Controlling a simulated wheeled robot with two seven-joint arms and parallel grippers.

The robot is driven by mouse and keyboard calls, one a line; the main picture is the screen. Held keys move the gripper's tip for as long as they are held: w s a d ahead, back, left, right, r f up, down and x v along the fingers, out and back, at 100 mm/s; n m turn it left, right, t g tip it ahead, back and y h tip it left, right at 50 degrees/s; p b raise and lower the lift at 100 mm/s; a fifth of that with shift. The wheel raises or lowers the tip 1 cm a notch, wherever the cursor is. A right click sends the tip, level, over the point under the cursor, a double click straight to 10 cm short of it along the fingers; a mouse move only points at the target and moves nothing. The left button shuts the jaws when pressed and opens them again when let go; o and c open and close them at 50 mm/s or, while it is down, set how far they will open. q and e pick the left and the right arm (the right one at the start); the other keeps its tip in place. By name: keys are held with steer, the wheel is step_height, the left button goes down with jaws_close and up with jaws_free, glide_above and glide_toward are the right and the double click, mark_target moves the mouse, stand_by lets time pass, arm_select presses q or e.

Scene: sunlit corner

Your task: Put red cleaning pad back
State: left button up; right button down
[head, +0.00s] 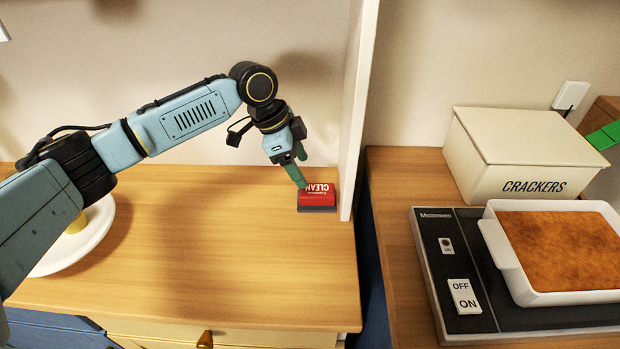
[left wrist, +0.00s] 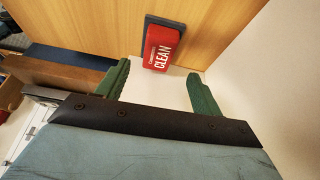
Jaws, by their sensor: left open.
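The red cleaning pad (head: 318,194) has a grey base and white CLEAN lettering. It lies on the wooden counter (head: 200,270), at its right end beside the white upright panel. My left gripper (head: 300,183) is at the pad's left side in the head view; its green fingers partly overlap the pad there. In the left wrist view the pad (left wrist: 160,45) lies beyond the fingertips, between their lines, and the left gripper (left wrist: 160,78) is open with nothing between its fingers. Whether a finger touches the pad cannot be told.
A white upright panel (head: 357,110) stands close to the pad's right. Past a gap, another counter holds a cream CRACKERS box (head: 520,150) and a hotplate (head: 450,255) with a white dish (head: 510,265). A white plate (head: 92,240) sits under my left arm. The counter's middle is clear.

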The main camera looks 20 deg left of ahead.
arm_select(q)
steer(key=v, duration=0.6)
arm_select(e)
steer(key=a, duration=0.2)
steer(key=shift+w+a+r, duration=0.1)
steer(key=shift+a+r, duration=0.2)
steer(key=shift+r, duration=0.05)
steer(key=shift+d, duration=0.35)
arm_select(q)
steer(key=shift+s, duration=0.1)
